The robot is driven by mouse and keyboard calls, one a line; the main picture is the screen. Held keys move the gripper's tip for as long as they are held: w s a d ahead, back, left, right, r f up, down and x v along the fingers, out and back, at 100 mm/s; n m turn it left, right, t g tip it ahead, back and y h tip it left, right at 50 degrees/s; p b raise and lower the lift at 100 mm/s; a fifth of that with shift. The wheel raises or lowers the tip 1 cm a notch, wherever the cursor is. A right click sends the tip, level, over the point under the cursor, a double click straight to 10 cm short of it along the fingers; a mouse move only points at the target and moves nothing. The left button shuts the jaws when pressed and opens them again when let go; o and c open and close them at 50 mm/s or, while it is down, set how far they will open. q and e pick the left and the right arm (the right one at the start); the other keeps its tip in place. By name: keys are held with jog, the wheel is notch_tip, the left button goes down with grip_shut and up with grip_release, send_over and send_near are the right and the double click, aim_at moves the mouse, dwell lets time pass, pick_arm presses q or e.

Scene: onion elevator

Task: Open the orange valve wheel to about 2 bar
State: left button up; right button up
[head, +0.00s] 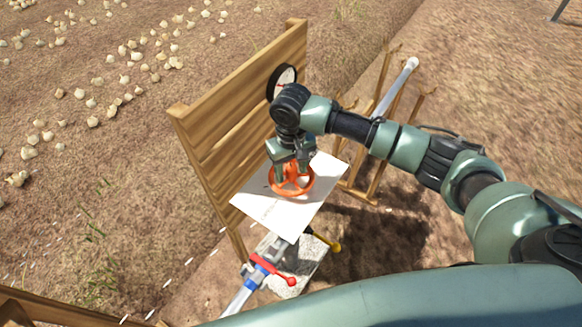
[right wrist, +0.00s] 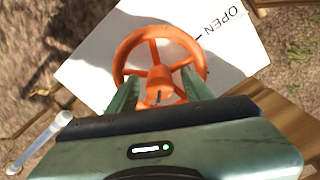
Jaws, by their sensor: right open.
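The orange valve wheel (head: 291,181) lies flat over a white plate (head: 262,207) in front of the wooden board. In the right wrist view the spoked wheel (right wrist: 160,62) sits just ahead of my right gripper, and the plate (right wrist: 92,62) shows the word OPEN and a black mark. My right gripper (head: 290,160) points down over the wheel. Its fingers (right wrist: 157,92) are open, spread on either side of the hub in the wrist view; I cannot tell whether they touch the spokes. The round gauge (head: 285,78) on the board is partly hidden by my right wrist, its reading too small to tell.
Wooden board (head: 240,85) stands behind the wheel. Below are a pipe with a blue band (head: 257,277), a red lever (head: 275,270) and a yellow handle (head: 325,241). A wooden rack with a white tube (head: 395,86) stands right. Onions lie on soil at upper left.

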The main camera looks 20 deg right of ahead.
aim_at(292, 167)
jog(key=shift+s, duration=0.1)
jog(key=c, duration=0.9)
grip_shut()
jog(key=shift+r+n+p, duration=0.1)
jog(key=shift+n+p, duration=0.2)
jog(key=shift+p, duration=0.2)
jog(key=shift+n, duration=0.5)
pick_arm(q)
jog(key=shift+w+r, duration=0.45)
jog(key=shift+r, duration=0.3)
pick_arm(e)
jog(key=o, duration=0.9)
grip_release()
pick_arm(q)
jog(key=shift+w+f+b, duration=0.1)
jog(key=shift+f+b, duration=0.45)
jog(key=shift+f, duration=0.2)
pick_arm(e)
notch_tip(292, 167, up, 8)
jog(key=shift+f, duration=0.25)
